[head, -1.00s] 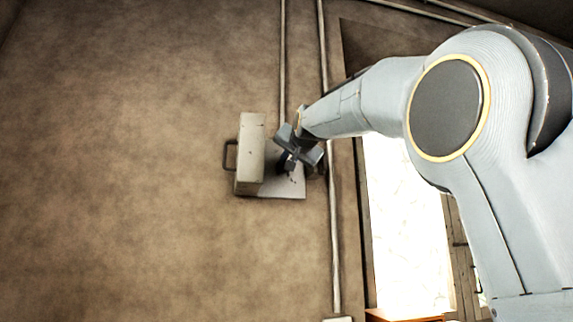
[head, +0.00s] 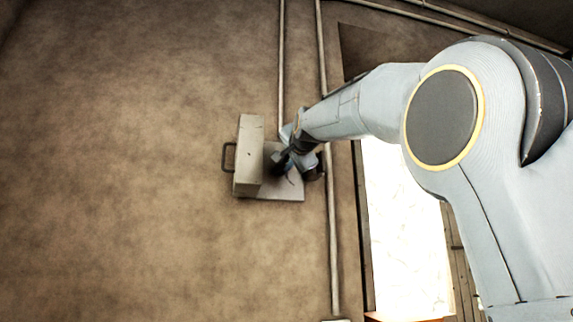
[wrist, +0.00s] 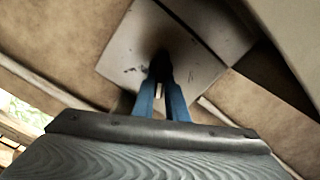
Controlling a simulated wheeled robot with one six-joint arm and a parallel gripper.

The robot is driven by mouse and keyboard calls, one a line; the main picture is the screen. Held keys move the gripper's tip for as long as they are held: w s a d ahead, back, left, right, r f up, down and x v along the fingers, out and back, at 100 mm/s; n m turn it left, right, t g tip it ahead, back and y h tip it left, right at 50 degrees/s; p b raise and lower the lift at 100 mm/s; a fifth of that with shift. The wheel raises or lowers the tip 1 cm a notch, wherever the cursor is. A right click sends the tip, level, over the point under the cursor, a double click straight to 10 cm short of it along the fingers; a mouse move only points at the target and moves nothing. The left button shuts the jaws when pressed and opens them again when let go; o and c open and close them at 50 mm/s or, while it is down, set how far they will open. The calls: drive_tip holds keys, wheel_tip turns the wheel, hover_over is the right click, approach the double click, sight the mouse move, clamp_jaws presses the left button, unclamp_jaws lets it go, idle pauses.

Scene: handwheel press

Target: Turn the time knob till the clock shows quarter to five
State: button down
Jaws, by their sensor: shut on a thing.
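A pale box (head: 248,158) with a flat plate (head: 290,190) beside it is fixed to the brown wall in the head view. The plate also shows in the wrist view (wrist: 125,65), scuffed and grey. My gripper (wrist: 160,82) is shut on a small dark knob (wrist: 160,62) at the plate, its two blue fingers close together. In the head view my gripper (head: 283,165) reaches the plate from the right and hides the knob. I cannot see a clock face or hands in either view.
A dark handle (head: 228,157) sticks out on the box's left side. Vertical pipes (head: 332,230) run along the wall just right of the plate. A bright opening (head: 405,230) lies further right. The wall left of the box is clear.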

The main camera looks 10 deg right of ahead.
drive_tip(key=c, duration=1.8)
unclamp_jaws()
drive_tip(key=shift+o, duration=0.2)
drive_tip(key=s+b, duration=0.3)
drive_tip(key=s, duration=0.5)
drive_tip(key=shift+b, duration=0.35)
